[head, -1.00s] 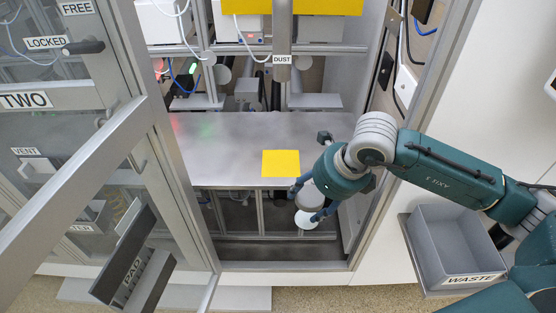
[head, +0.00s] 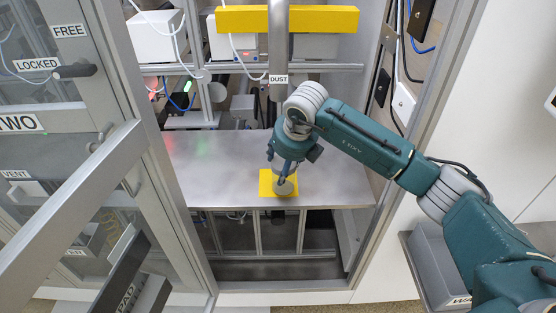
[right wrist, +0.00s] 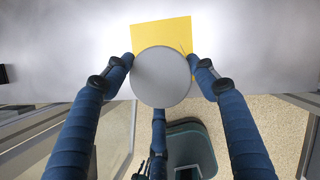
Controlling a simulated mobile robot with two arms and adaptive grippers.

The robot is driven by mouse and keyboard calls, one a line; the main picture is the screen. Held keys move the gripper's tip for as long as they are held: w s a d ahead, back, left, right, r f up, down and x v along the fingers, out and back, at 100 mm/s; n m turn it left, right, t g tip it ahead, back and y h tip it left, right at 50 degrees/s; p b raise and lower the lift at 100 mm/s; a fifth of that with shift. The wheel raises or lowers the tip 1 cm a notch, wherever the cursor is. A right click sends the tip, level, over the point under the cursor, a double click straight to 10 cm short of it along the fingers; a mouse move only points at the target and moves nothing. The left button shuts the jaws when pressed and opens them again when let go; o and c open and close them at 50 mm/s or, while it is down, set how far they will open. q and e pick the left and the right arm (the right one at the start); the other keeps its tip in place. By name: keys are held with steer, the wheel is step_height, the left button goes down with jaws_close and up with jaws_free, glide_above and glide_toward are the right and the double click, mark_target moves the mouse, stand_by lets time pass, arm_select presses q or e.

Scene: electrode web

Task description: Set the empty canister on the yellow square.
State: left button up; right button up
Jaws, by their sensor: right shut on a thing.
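The yellow square (head: 265,181) lies flat near the front edge of the metal shelf. It also shows in the right wrist view (right wrist: 160,35), partly covered by the canister. My right gripper (head: 284,172) is shut on the canister (head: 286,187), a pale grey cylinder held upright over the square. In the right wrist view the canister (right wrist: 160,80) shows as a round grey end between the blue fingers. I cannot tell whether its bottom touches the square. My left gripper is not in view.
The metal shelf (head: 220,165) is otherwise bare around the square. A vertical post with a DUST label (head: 279,79) stands behind my right gripper. The open glass door (head: 60,190) is at the left. A grey WASTE bin (head: 428,262) is at the lower right, outside the frame.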

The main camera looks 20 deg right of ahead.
steer(key=shift+w+a, duration=0.1)
steer(key=shift+w, duration=0.6)
steer(key=w, duration=0.2)
steer(key=shift+w+a+b, duration=0.15)
steer(key=shift+w+b, duration=0.15)
steer(key=shift+b, duration=0.05)
steer(key=shift+f+b, duration=0.3)
steer(key=shift+f, duration=0.5)
steer(key=shift+r, duration=0.1)
steer(key=o, duration=1.2)
steer(key=b+v, duration=0.1)
steer(key=v, duration=1.1)
steer(key=shift+s+b, duration=0.1)
steer(key=shift+b, duration=0.2)
